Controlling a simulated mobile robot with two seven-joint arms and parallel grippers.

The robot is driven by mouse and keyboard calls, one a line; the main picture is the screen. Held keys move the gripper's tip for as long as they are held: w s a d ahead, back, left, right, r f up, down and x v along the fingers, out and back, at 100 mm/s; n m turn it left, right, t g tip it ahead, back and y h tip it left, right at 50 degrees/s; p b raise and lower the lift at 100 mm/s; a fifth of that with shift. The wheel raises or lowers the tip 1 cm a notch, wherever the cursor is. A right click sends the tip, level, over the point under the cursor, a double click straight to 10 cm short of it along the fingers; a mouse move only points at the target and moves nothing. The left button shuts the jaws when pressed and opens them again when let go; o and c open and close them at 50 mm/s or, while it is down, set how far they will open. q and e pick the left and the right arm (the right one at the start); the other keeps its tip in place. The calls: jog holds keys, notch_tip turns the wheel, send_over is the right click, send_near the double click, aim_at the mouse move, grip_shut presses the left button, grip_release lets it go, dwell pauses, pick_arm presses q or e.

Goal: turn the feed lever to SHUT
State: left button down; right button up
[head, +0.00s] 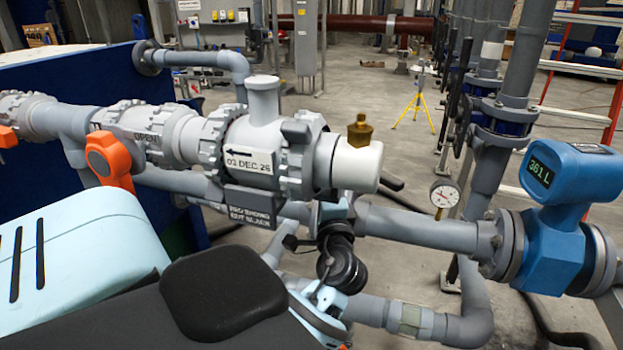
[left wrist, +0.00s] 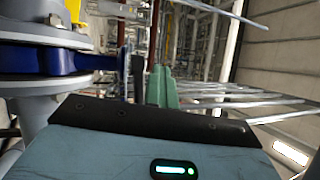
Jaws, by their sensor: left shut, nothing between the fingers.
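An orange lever handle (head: 112,160) hangs on the grey valve at the left of the head view, with the word OPEN on the pipe body above it. I see no label naming it as the feed lever. In the left wrist view a blue bar (left wrist: 62,62), perhaps a lever, lies across between pale round flanges at the left. My left gripper (left wrist: 163,85) is shut and empty, its green fingers together to the right of the blue bar and apart from it in the picture. In the head view its fingers are hidden or unclear. My right gripper is not in view.
A grey pipe fitting (head: 265,150) with a brass plug (head: 360,131) stands in the middle. A blue flow meter (head: 560,215) with a lit display is at the right. A pressure gauge (head: 444,194) stands between them. A yellow tripod (head: 417,100) is on the open floor behind.

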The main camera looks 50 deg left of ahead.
pick_arm(q)
jog(key=shift+s+a, duration=0.65)
jog(key=shift+a, duration=0.35)
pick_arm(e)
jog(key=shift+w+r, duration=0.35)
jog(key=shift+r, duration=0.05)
pick_arm(q)
jog(key=c, duration=1)
grip_release()
jog(key=b+v, duration=0.1)
jog(key=v, duration=0.8)
jog(key=shift+b, duration=0.4)
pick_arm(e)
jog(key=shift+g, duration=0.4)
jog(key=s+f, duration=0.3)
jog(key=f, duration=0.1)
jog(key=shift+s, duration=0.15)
